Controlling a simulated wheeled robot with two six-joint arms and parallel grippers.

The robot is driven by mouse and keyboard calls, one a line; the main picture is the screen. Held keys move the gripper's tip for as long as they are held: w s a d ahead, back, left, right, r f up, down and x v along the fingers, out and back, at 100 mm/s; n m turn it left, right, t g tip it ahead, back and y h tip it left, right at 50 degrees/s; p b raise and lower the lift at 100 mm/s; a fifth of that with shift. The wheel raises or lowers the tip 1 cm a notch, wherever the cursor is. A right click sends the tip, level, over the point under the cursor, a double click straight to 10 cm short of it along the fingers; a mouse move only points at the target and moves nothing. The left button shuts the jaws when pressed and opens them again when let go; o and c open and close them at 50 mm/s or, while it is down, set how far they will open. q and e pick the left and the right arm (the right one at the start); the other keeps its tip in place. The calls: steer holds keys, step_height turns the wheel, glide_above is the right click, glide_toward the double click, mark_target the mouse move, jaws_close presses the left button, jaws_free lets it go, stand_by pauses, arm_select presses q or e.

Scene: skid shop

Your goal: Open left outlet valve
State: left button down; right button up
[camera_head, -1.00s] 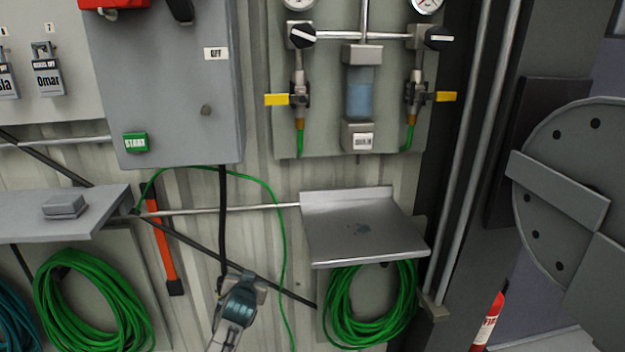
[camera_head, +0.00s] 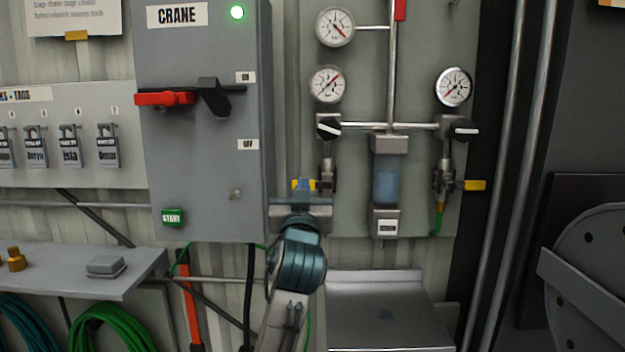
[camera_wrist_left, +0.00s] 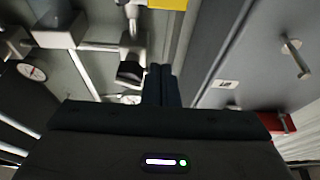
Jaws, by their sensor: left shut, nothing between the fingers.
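The left outlet valve (camera_head: 328,172) is on the grey panel below a black knob. Its yellow handle (camera_head: 296,184) points left, level, and is partly hidden behind my gripper. My left gripper (camera_head: 304,185) is shut and empty, its fingertips overlapping the handle in the head view. In the left wrist view the shut dark fingers (camera_wrist_left: 161,84) show in the middle and the yellow handle (camera_wrist_left: 168,4) is at the top edge, apart from the fingertips. My right gripper is in neither view.
The grey crane box (camera_head: 200,190) stands close left of my gripper. The right outlet valve (camera_head: 444,178) has its yellow handle pointing right. A filter bowl (camera_head: 387,182) hangs between the valves. A metal shelf (camera_head: 385,325) juts out below.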

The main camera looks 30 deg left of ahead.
arm_select(q)
step_height(320, 180, up, 4)
steer(key=p, duration=0.6)
glide_above(313, 185)
steer(key=s, duration=0.3)
steer(key=f, duration=0.3)
steer(key=f+p, duration=0.1)
steer(key=shift+w+a+f, duration=0.2)
steer(key=shift+a+f, duration=0.05)
steer(key=shift+f, duration=0.15)
